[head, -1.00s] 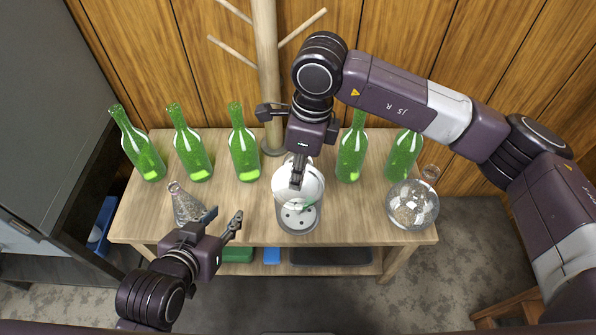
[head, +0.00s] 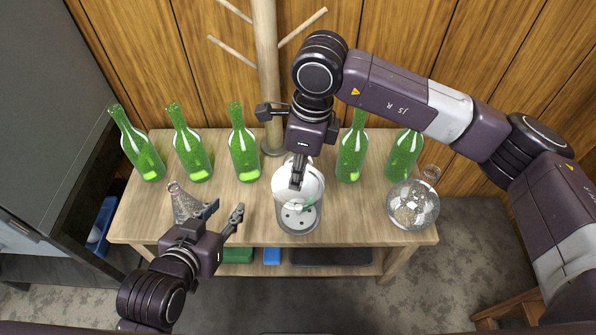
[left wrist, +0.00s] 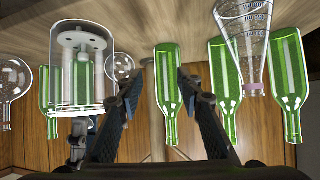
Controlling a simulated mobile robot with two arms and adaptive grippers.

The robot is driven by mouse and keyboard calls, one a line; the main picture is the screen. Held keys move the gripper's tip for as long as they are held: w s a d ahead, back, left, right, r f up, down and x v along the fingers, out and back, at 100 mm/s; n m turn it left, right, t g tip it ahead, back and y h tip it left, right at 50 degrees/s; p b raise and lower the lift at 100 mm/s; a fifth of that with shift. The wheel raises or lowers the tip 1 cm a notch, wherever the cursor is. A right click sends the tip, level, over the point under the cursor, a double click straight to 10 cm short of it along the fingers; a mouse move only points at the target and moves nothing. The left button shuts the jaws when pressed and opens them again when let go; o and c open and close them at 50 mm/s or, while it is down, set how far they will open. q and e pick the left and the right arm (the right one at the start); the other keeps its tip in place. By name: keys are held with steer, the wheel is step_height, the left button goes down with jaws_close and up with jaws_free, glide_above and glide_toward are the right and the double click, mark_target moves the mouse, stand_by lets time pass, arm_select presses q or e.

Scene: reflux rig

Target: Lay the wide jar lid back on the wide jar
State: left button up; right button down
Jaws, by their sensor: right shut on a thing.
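The wide jar (head: 299,217) is a clear glass cylinder with a perforated plate and rods inside, upright at the table's front middle. It also shows inverted in the left wrist view (left wrist: 83,70). My right gripper (head: 297,182) comes down from above and is shut on the lid's top. Whether the lid touches the rim is unclear. My left gripper (head: 226,212) is open and empty, left of the jar, before the conical flask (head: 186,203); its fingers show apart in the left wrist view (left wrist: 155,78).
Several green bottles (head: 244,155) stand in a row along the back of the table (head: 150,220). A wooden stand (head: 266,80) rises behind the jar.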

arm_select(q)
steer(key=shift+w+d+r, duration=0.15)
steer(key=shift+r, duration=0.1)
steer(key=shift+w+r+t, duration=0.15)
steer(key=shift+t, duration=0.15)
steer(key=shift+w+d+r+t+h+b, duration=0.2)
steer(key=shift+w+r+t, duration=0.2)
steer(key=shift+r, duration=0.25)
steer(key=shift+w+d+r+t+h+b, duration=0.15)
steer(key=shift+w+r+t, duration=0.15)
steer(key=shift+w+r, duration=0.25)
arm_select(e)
steer(key=shift+f, duration=0.3)
arm_select(q)
steer(key=shift+r, duration=0.45)
steer(key=shift+w+d+r+t, duration=0.15)
steer(key=shift+w+r+t, duration=0.05)
steer(key=shift+r+t, duration=0.1)
arm_select(e)
steer(key=shift+f, duration=0.1)
arm_select(q)
steer(key=shift+w+d+r, duration=0.1)
steer(key=shift+r, duration=0.2)
steer(key=shift+w+r, duration=0.1)
steer(key=shift+r, duration=0.1)
